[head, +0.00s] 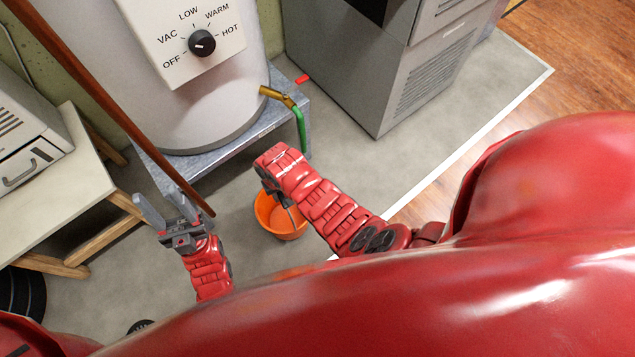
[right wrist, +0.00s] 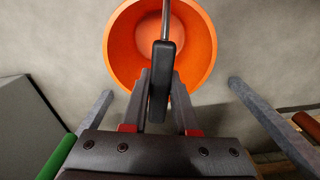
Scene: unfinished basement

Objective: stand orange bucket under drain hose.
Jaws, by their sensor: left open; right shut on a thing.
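The orange bucket (head: 269,220) is upright, its open top facing up, below and partly behind my right gripper (head: 276,190). In the right wrist view, my right gripper (right wrist: 160,98) is shut on the dark grip (right wrist: 161,75) of the bucket's handle, and the orange bucket (right wrist: 122,50) lies beyond it. I cannot tell whether its base touches the floor. The green drain hose (head: 301,130) hangs from a brass valve (head: 275,95) on the tank, up and to the right of the bucket, apart from it. My left gripper (head: 158,203) is open and empty, left of the bucket.
The white tank (head: 200,100) with a dial stands on a grey metal stand (head: 255,128). A grey cabinet unit (head: 385,75) stands at upper right. A white-topped table (head: 60,200) is at left. A brown pole (head: 100,95) slants down beside my left gripper. Grey floor (head: 350,165) is clear to the right.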

